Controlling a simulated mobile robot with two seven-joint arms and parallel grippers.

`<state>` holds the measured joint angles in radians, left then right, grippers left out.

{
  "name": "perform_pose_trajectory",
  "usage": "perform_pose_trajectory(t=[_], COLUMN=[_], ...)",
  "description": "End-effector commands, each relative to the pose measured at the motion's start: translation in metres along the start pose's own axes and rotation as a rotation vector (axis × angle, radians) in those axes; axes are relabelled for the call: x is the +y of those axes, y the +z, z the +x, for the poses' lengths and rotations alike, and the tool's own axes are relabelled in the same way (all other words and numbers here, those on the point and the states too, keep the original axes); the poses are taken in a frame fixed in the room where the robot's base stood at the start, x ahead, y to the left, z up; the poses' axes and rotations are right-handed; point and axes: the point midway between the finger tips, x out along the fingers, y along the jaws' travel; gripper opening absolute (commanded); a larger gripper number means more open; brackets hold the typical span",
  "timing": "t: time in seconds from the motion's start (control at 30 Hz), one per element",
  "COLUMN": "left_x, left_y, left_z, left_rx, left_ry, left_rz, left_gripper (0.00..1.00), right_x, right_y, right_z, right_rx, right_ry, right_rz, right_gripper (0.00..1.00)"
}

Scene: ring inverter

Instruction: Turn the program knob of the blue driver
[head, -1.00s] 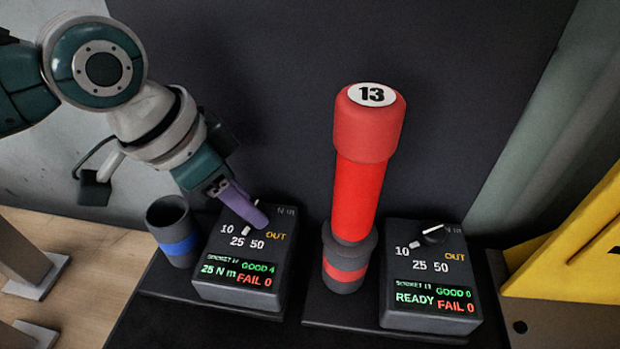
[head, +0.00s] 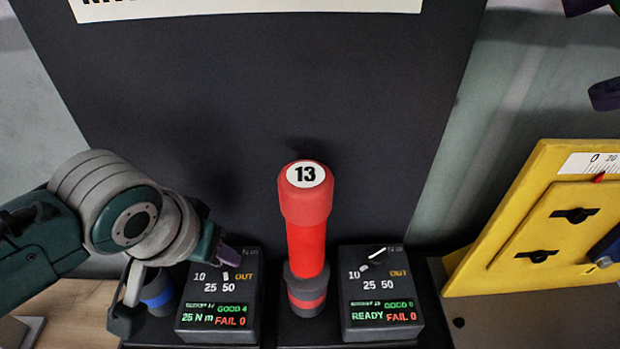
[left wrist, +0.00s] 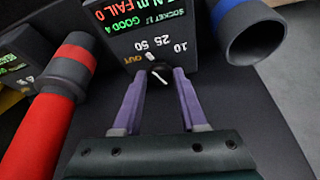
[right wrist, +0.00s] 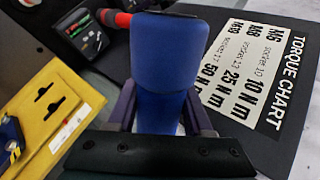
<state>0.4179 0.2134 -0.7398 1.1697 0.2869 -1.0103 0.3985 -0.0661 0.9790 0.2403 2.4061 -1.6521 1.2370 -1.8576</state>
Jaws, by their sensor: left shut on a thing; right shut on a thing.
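The blue driver (right wrist: 158,70) stands between the fingers of my right gripper (right wrist: 165,118), which is shut on it in the right wrist view. Its control box (head: 218,335) is the left of two dark boxes in the head view, beside a blue-banded holder. Its display reads 25 N m, GOOD 4, FAIL 0. My left gripper (head: 228,258) is at the top of this box. In the left wrist view the program knob (left wrist: 158,72) is between the left fingertips, with a white pointer. The fingers hide most of the knob in the head view.
The blue-banded holder (head: 157,292) is empty. The red driver (head: 305,245), marked 13, stands in its holder. Right of it is a second box (head: 382,333) reading READY. A yellow panel (head: 540,215) stands at the right. A torque chart (right wrist: 245,75) shows in the right wrist view.

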Motion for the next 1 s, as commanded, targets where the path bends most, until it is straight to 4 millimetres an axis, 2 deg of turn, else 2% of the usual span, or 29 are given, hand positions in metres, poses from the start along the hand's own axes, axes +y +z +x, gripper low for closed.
perform_pose_trajectory(t=[0.47, 0.5, 0.73, 1.0], left_x=[0.0002, 0.0002, 0.0000, 0.0000], left_y=[-0.0003, -0.0003, -0.0002, -0.0003], left_z=[-0.0002, -0.0002, -0.0001, -0.0012], left_rx=[0.001, 0.001, 0.001, 0.000], left_ry=[-0.005, -0.005, -0.005, -0.005], left_rz=[-0.013, -0.013, -0.012, -0.012], left_gripper=[0.00, 0.46, 0.72, 0.72], right_x=[-0.0024, -0.0024, -0.0024, -0.0029], right_y=[-0.0006, -0.0006, -0.0006, -0.0006], right_z=[-0.0014, -0.0014, -0.0014, -0.0018], right_rx=[0.003, 0.003, 0.003, 0.003], right_ry=[-0.004, -0.004, -0.004, -0.004], right_rz=[-0.003, -0.003, -0.003, -0.003], right_gripper=[0.00, 0.00, 0.00, 0.00])
